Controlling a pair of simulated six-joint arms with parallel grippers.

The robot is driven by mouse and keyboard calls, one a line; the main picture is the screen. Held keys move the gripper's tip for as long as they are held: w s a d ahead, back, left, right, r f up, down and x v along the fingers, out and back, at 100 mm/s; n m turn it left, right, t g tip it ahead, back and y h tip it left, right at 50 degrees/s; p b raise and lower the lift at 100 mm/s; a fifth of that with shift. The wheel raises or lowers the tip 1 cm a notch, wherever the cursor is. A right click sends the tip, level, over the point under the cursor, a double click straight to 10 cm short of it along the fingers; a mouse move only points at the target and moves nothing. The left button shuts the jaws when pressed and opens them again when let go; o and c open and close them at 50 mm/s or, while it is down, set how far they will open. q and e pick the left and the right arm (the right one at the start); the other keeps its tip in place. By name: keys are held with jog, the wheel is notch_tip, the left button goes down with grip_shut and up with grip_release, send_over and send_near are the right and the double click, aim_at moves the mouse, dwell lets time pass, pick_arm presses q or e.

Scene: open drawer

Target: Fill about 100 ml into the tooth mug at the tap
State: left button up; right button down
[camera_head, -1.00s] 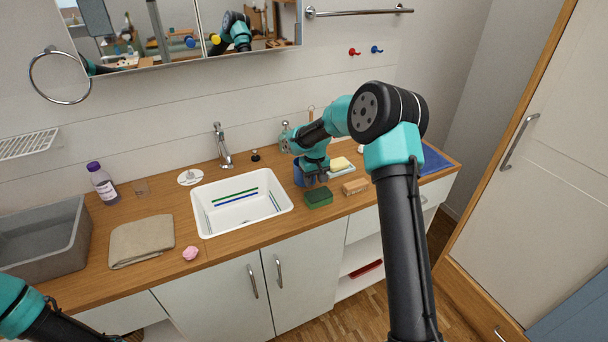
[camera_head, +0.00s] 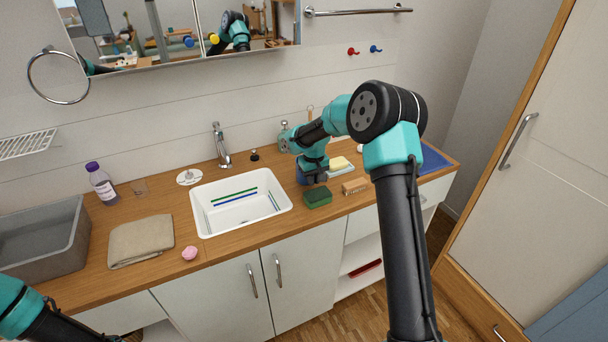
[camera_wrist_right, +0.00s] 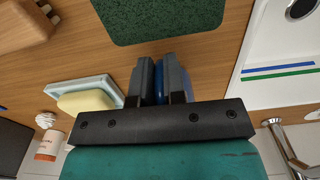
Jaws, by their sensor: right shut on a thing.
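A blue mug (camera_head: 301,178) stands on the counter right of the sink, mostly hidden by my right gripper (camera_head: 314,178). In the right wrist view only a blue strip of the mug (camera_wrist_right: 159,82) shows between the fingers of the right gripper (camera_wrist_right: 160,75), which is shut on it. I cannot see inside the mug. The chrome tap (camera_head: 221,148) rises behind the white sink (camera_head: 200,213), to the left of the mug. My left arm shows at the lower left corner; its gripper is out of view.
A green sponge (camera_head: 317,197) and a wooden brush (camera_head: 355,186) lie in front of the mug. A soap dish (camera_head: 343,170) with yellow soap is to its right, a soap dispenser (camera_head: 284,136) behind.

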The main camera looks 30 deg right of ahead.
jog(key=shift+r, duration=0.1)
notch_tip(320, 180, up, 10)
jog(key=shift+f, duration=0.1)
dwell(0.4)
dwell(0.6)
